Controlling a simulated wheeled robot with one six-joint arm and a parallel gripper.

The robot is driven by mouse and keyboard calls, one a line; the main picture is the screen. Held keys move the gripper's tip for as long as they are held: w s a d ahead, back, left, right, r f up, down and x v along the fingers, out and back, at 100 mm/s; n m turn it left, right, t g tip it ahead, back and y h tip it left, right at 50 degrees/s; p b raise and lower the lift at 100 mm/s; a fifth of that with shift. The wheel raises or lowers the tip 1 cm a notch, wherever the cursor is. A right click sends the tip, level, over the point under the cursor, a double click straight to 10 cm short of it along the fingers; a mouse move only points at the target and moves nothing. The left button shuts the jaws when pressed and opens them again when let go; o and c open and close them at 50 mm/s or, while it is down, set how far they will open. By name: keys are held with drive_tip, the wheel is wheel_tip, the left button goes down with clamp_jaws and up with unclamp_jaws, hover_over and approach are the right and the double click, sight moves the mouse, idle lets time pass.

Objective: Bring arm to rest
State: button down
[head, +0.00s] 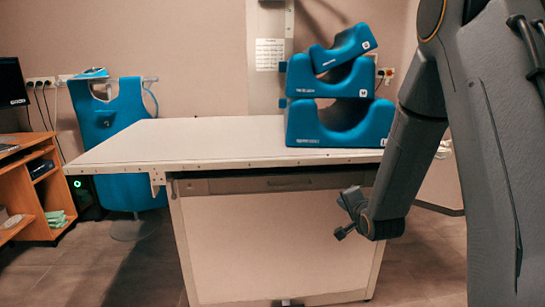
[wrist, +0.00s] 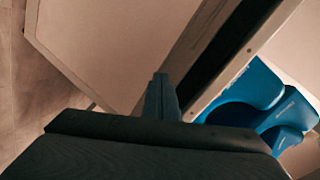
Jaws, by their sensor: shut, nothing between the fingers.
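My arm hangs down at the right of the head view. My gripper (head: 342,215) is at its lower end, in front of the white table's (head: 205,139) front panel and below the tabletop edge. In the wrist view my gripper (wrist: 162,84) shows its fingers together with nothing between them. I cannot tell the exact gap between the gripper and the table front.
Blue foam supports (head: 330,125) are stacked on the table's right side. A blue apron (head: 112,115) hangs behind the table at left. A wooden desk (head: 32,190) stands at far left. The floor (head: 110,275) at front left is clear.

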drive_tip(key=s+a+r+n+g, duration=0.25)
drive_tip(key=s+n+g, duration=0.25)
drive_tip(key=s, duration=0.8)
drive_tip(key=s+a+r+n+g+p, duration=0.15)
drive_tip(key=s+a+n+g, duration=0.25)
drive_tip(key=s, duration=0.8)
drive_tip(key=s+a+r+n+g+b, duration=0.1)
drive_tip(key=s+a+r+n+g, duration=0.3)
drive_tip(key=s, duration=0.9)
drive_tip(key=d+r+p, duration=0.3)
drive_tip(key=d+p, duration=0.2)
drive_tip(key=p, duration=0.7)
drive_tip(key=shift+s+d+r+g+h, duration=0.3)
drive_tip(key=shift+s+d+r+h, duration=0.05)
drive_tip(key=shift+h, duration=0.05)
